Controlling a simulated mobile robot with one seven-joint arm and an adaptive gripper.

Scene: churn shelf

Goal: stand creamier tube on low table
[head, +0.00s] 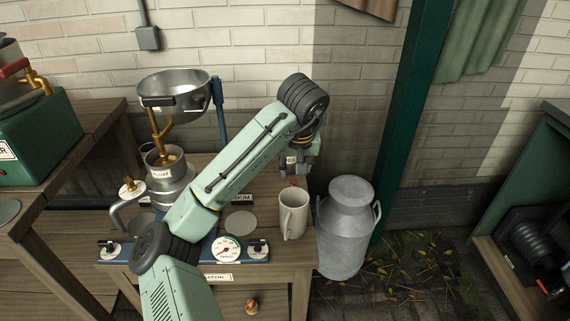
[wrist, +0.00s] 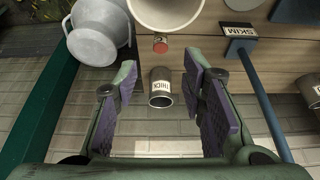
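A short grey metal tube labelled THICK (wrist: 161,90) shows in the wrist view between my two fingers, with a gap on each side. Its dark open end faces the bottom of that picture. In the head view its pale label (head: 291,160) shows just by my gripper (head: 298,168). My gripper is open, its purple-padded fingers (wrist: 160,74) wide apart. What supports the tube is hard to tell. A wooden table (head: 286,285) stands below, carrying the separator; I cannot tell whether it is the low table.
A cream mug (head: 293,214) stands on the table's right side, below my gripper. A small red-topped piece (wrist: 160,45) shows near it. A milk churn (head: 345,240) stands right of the table. A SKIM label (wrist: 239,30) and blue post (wrist: 262,100) are right of my fingers.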

